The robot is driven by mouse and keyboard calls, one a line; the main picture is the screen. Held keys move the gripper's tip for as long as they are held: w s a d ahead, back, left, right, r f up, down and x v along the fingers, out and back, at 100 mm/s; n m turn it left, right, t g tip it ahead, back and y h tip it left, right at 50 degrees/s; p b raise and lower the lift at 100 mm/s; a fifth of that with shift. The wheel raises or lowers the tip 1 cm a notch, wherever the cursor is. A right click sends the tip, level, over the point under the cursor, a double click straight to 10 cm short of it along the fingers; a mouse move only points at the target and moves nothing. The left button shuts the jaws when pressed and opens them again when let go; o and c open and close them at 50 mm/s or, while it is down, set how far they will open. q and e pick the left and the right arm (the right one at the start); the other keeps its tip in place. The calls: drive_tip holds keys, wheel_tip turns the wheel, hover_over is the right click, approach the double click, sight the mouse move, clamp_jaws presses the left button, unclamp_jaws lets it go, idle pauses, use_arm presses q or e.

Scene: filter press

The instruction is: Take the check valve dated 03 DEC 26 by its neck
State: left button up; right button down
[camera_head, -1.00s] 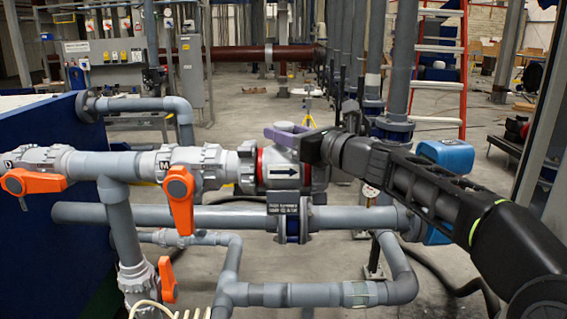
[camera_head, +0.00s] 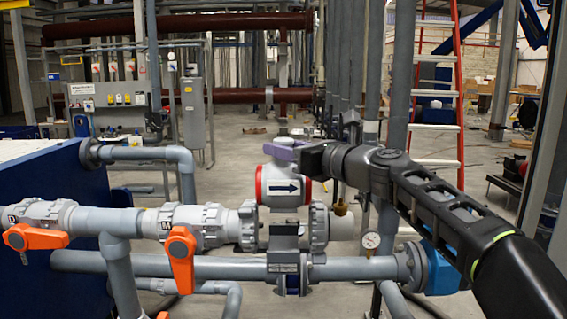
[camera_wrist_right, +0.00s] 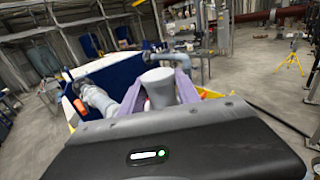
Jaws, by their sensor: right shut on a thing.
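The check valve (camera_head: 284,190) is a grey body with red rings at both ends and a black arrow pointing right on a white plate. It hangs upright above the gap in the pipe line, between the left union (camera_head: 249,226) and the right union (camera_head: 319,228). My right gripper (camera_head: 281,148) is shut on the valve's neck, with purple fingers on either side. In the right wrist view the grey neck (camera_wrist_right: 160,86) stands between the two purple fingers. I cannot read a date on the valve. My left gripper is not in view.
Orange-handled valves (camera_head: 181,259) sit on the line to the left. Free air lies above the line.

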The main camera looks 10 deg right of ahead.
wheel_tip(320, 180, up, 7)
drive_tip(key=shift+p, duration=1.15)
drive_tip(key=shift+r, duration=0.6)
